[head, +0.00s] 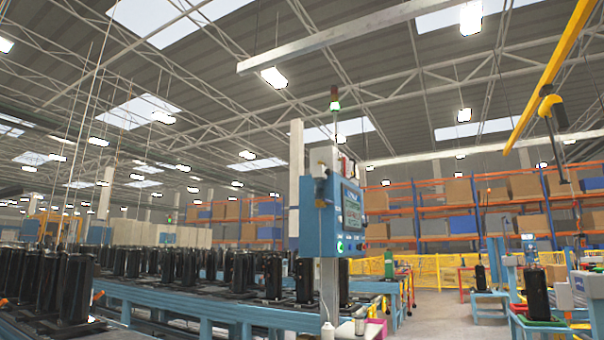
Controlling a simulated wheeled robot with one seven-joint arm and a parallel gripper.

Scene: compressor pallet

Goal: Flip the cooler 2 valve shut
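I cannot make out a cooler 2 valve or a compressor pallet in the head view. The view is tilted up toward the roof. My gripper does not show. A blue control box (348,211) with a screen and a lit green button stands on a pale post near the middle. Labels on the box are too small to read.
A blue conveyor line (230,308) carrying many black units (180,268) runs across the left and middle. Yellow fencing (440,270) and orange racks (400,212) with boxes stand behind. A tool (548,105) hangs from a yellow beam at right. Grey floor (440,312) lies open right of the post.

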